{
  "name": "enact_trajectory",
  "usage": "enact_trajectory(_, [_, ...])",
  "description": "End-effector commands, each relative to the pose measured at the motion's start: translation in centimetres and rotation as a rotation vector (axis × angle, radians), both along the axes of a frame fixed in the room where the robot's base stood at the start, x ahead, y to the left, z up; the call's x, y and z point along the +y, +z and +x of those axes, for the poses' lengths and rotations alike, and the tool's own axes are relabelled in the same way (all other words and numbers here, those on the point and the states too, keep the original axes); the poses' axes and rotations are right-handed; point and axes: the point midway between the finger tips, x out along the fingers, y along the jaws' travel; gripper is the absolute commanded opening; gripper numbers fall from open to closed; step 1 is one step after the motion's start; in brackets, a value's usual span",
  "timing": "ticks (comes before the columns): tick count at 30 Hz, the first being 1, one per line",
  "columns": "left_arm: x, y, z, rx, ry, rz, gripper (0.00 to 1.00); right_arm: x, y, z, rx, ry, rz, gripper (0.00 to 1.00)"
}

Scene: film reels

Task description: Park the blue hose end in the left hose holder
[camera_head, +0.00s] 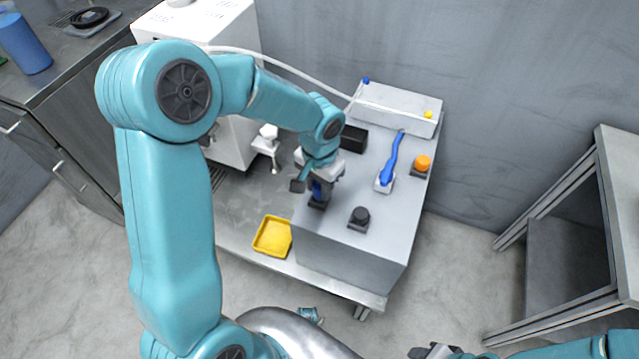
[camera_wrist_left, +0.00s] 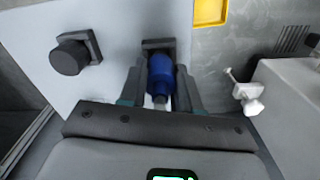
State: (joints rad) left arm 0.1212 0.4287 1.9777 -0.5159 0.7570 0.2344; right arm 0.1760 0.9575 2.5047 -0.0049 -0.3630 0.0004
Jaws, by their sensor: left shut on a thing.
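My left gripper (camera_head: 318,182) is shut on the blue hose end (camera_head: 320,190) over the left part of the grey cabinet top. In the left wrist view the blue hose end (camera_wrist_left: 161,75) sits between both fingers, its pale tip toward the camera. The dark left hose holder (camera_head: 317,204) is directly at the hose end; it also shows in the left wrist view (camera_wrist_left: 158,43). The hose end overlaps this holder, but I cannot tell whether it is seated. A second dark holder (camera_head: 357,226) carries a black round piece. My right gripper (camera_head: 432,351) shows only partly at the bottom edge.
On the cabinet top (camera_head: 340,240) are a blue lever (camera_head: 391,160), an orange knob (camera_head: 422,162) and a black block (camera_head: 353,138). A yellow tray (camera_head: 272,237) lies to the left. A white valve (camera_head: 266,140) sticks out nearby. A white hose (camera_head: 290,68) runs behind.

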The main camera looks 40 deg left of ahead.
Motion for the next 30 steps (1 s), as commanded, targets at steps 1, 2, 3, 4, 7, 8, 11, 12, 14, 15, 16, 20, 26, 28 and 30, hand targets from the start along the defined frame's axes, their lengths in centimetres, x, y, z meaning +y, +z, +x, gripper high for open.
enact_trajectory(1, [0.0, -0.2, 0.0, 0.000, 0.000, 0.000, 0.02, 0.0, -0.2, 0.0, 0.000, 0.000, 0.000, 0.40])
enact_trajectory(2, [0.0, -0.3, 0.0, 0.000, 0.000, 0.000, 0.02, 0.0, -0.2, 0.0, 0.000, 0.000, 0.000, 0.40])
enact_trajectory(3, [0.0, -0.4, 0.0, 0.000, 0.000, 0.000, 0.02, 0.0, -0.3, 0.0, 0.000, 0.000, 0.000, 0.40])
enact_trajectory(4, [0.0, -0.4, 0.0, 0.000, 0.000, 0.000, 0.02, 0.0, -0.4, 0.0, 0.000, 0.000, 0.000, 0.40])
enact_trajectory(7, [0.0, -0.6, 0.0, 0.000, 0.000, 0.000, 0.02, 0.0, -0.5, 0.0, 0.000, 0.000, 0.000, 0.40])
enact_trajectory(8, [0.0, -0.7, 0.0, 0.000, 0.000, 0.000, 0.02, 0.0, -0.6, 0.0, 0.000, 0.000, 0.000, 0.40])
enact_trajectory(11, [0.0, -0.9, 0.0, 0.000, 0.000, 0.000, 0.02, 0.0, -0.8, 0.0, 0.000, 0.000, 0.000, 0.40])
enact_trajectory(12, [0.0, -1.0, 0.0, 0.000, 0.000, 0.000, 0.02, 0.0, -0.8, 0.0, 0.000, 0.000, 0.000, 0.40])
enact_trajectory(14, [0.0, -1.1, 0.0, 0.000, 0.000, 0.000, 0.02, 0.0, -0.9, 0.0, 0.000, 0.000, 0.000, 0.40])
enact_trajectory(15, [0.0, -1.2, 0.0, 0.000, 0.000, 0.000, 0.02, 0.0, -1.0, 0.0, 0.000, 0.000, 0.000, 0.40])
enact_trajectory(16, [0.0, -1.1, 0.0, 0.000, 0.000, 0.000, 0.39, 0.0, -0.9, 0.0, 0.000, 0.000, 0.000, 0.40])
enact_trajectory(20, [0.0, -1.1, 0.0, 0.000, 0.000, 0.000, 0.43, 0.0, -0.9, 0.0, 0.000, 0.000, 0.000, 0.40])
enact_trajectory(26, [0.0, -1.0, 0.0, 0.000, 0.000, 0.000, 0.43, 0.0, -0.8, 0.0, 0.000, 0.000, 0.000, 0.40])
enact_trajectory(28, [0.0, -0.7, 0.0, 0.000, 0.000, 0.000, 0.43, 0.0, -0.6, 0.0, 0.000, 0.000, 0.000, 0.40])
enact_trajectory(30, [0.0, -0.1, 0.0, 0.000, 0.000, 0.000, 0.43, 0.0, -0.2, 0.0, 0.000, 0.000, 0.000, 0.40])
